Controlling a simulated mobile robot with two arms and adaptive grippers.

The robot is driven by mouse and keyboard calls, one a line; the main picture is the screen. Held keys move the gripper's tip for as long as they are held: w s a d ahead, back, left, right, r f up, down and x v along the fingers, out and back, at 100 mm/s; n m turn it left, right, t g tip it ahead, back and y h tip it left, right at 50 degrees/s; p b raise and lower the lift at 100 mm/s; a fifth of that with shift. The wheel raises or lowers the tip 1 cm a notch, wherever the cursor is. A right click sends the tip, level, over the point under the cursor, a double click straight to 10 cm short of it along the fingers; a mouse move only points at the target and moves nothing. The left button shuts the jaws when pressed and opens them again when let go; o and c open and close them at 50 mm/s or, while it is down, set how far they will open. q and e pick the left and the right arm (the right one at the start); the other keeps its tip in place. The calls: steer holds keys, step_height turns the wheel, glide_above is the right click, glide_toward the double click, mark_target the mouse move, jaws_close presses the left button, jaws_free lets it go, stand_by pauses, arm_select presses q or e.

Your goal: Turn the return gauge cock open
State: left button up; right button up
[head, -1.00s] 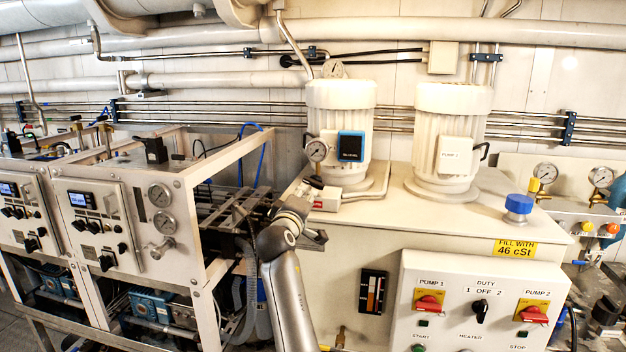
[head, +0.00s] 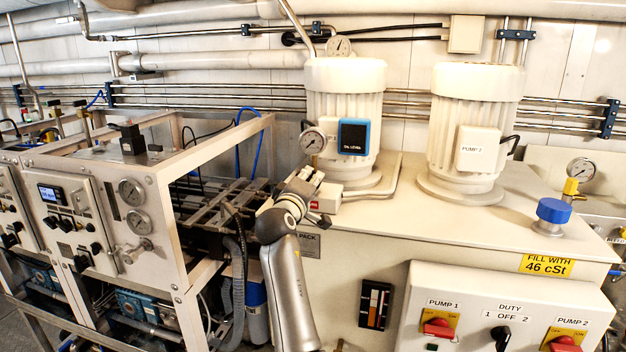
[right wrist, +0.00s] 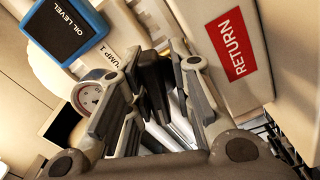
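The return block is a cream box with a red RETURN label (right wrist: 230,44) at the right of the right wrist view. The label also shows small in the head view (head: 314,206), beside the left pump motor. A round gauge (head: 313,141) stands above it; in the right wrist view the gauge (right wrist: 90,96) is partly behind a finger. My right gripper (right wrist: 160,68) is open beside the block, its fingers apart. A dark shape lies between the fingers; I cannot tell whether it is the cock handle. In the head view my right gripper (head: 308,196) overlaps the block. My left gripper is out of view.
Two white pump motors (head: 474,130) stand on the cream tank. A blue OIL LEVEL display (head: 353,137) is close to the gauge. A metal frame with panels (head: 85,225) stands close at the left. The switch box (head: 470,290) projects at the front right.

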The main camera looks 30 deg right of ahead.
steer(key=shift+s+a+r, duration=0.2)
steer(key=shift+a, duration=0.25)
jaws_close()
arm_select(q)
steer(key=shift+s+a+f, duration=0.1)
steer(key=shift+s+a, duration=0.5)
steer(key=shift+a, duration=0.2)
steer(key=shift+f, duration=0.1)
arm_select(e)
steer(key=shift+s, duration=0.1)
steer(key=shift+m+b, duration=0.5)
steer(key=shift+b, duration=0.4)
steer(key=m+b, duration=0.6)
steer(key=b, duration=0.1)
steer(key=shift+m+b, duration=0.4)
steer(key=m+b, duration=0.3)
steer(key=m, duration=0.1)
steer(key=shift+r, duration=0.1)
arm_select(q)
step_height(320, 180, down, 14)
steer(key=b, duration=0.1)
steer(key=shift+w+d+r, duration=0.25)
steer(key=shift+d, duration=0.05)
arm_select(e)
steer(key=shift+r+m, duration=0.1)
steer(key=shift+m, duration=0.8)
steer(key=shift+r, duration=0.1)
